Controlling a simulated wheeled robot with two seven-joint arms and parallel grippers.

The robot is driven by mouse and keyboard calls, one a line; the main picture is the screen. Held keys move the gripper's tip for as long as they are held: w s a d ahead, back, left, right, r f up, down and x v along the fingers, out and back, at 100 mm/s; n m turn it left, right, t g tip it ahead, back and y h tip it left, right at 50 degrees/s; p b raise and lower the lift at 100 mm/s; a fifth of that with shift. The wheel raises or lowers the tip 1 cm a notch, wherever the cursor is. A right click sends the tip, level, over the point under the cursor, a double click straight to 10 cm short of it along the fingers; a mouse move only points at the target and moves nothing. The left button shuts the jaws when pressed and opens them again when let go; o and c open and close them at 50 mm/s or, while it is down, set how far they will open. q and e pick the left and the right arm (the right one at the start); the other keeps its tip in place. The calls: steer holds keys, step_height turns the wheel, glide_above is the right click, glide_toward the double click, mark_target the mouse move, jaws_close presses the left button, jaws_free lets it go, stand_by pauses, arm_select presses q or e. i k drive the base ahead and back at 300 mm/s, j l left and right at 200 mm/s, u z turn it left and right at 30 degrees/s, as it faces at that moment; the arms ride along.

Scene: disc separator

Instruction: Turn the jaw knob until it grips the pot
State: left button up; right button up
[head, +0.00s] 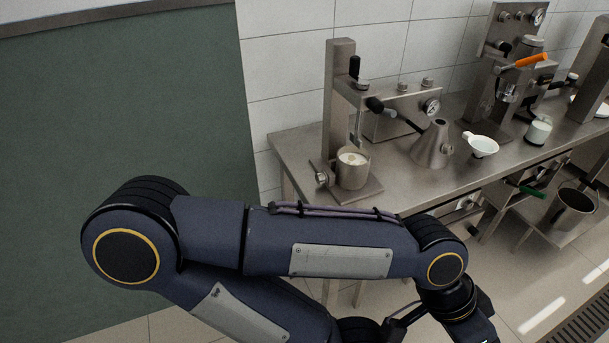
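The pot (352,174) is a small steel vessel with pale contents, upright on the base plate of the metal stand at the left end of the counter. The jaw knob (321,178) is a small round metal knob low on the stand, just left of the pot. I cannot tell from here whether the jaw touches the pot. My arm, seemingly the left, crosses the lower part of the head view in front of the counter. Its wrist ends at the bottom right, away from the knob, and its fingers are not visible. My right gripper is not in view.
The stand's column (338,105) rises behind the pot, with a black-handled lever (376,105) above. A conical steel jug (432,146), a white funnel (481,146) and a jar (538,131) stand to the right. A lower shelf (540,215) holds a dark pot (572,211).

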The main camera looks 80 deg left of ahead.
mark_target(321, 177)
steer(key=i+j+u, duration=0.1)
steer(key=u, duration=0.35)
steer(key=i+u, duration=0.2)
steer(key=u, duration=0.2)
steer(key=i+u, duration=0.15)
steer(key=u, duration=0.3)
steer(key=i+l+u, duration=0.1)
steer(key=u, duration=0.35)
steer(key=i+l+u, duration=0.15)
steer(key=u, duration=0.25)
steer(key=i+u, duration=0.2)
steer(key=u, duration=0.3)
steer(key=i+u, duration=0.2)
steer(key=u, duration=0.3)
steer(key=i+l+u, duration=0.1)
steer(key=u, duration=0.4)
steer(key=i+l, duration=0.05)
